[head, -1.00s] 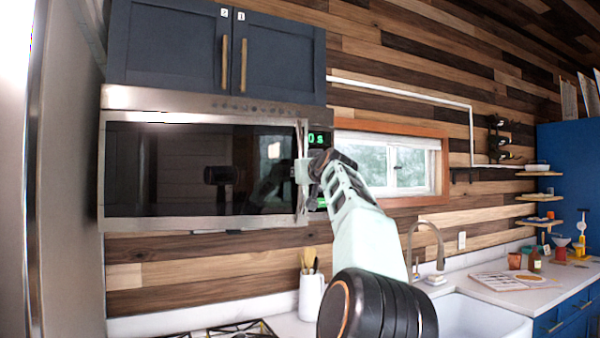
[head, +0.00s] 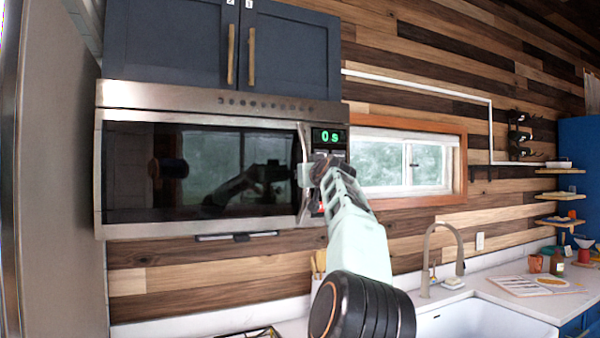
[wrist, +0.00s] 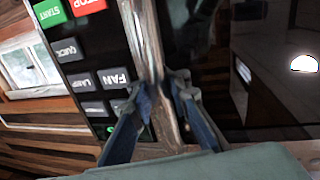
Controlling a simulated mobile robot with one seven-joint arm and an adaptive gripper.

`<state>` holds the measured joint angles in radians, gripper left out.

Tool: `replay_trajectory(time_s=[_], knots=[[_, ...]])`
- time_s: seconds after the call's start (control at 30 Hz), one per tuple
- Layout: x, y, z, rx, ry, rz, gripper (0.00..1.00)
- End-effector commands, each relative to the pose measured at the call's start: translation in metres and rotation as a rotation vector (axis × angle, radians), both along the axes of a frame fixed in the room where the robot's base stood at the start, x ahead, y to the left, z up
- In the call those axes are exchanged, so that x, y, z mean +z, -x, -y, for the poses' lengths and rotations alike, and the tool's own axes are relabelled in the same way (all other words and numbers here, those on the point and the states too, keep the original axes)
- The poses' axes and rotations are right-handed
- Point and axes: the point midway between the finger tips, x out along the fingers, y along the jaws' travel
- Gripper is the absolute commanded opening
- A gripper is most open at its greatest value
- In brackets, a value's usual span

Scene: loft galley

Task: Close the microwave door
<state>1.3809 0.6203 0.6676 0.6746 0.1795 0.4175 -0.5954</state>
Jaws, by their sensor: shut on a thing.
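The microwave (head: 200,97) is mounted on the wall under dark blue cabinets. Its dark glass door (head: 140,175) looks flush or almost flush with the body; a small gap cannot be ruled out. The vertical metal door handle (head: 304,150) is at the door's right edge and also shows in the wrist view (wrist: 148,45). My gripper (head: 312,174) is at the lower part of the handle. In the wrist view its fingers (wrist: 160,84) sit on both sides of the handle, shut on it. The control panel (head: 329,136) beside the handle reads 0 s; my gripper hides its lower part.
Blue cabinets (head: 290,60) with wooden handles are above the microwave. A window (head: 408,165) is to the right. Below are a stove (head: 250,333), a white utensil holder (head: 316,287), a tap (head: 430,255) and a sink (head: 480,318). A tall metal surface (head: 55,180) borders the left.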

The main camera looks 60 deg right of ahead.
Motion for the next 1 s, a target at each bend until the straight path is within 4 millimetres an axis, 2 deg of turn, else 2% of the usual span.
replay_trajectory(time_s=[0.63,0.67,0.83,1.0], knots=[[-0.0021,0.0013,0.0060,-0.007,0.001,-0.004,0.00],[-0.0022,0.0013,0.0060,-0.007,0.000,-0.005,0.13],[-0.0020,0.0011,0.0059,-0.007,0.000,-0.003,0.31],[-0.0015,0.0011,0.0057,-0.006,-0.001,-0.001,0.33]])
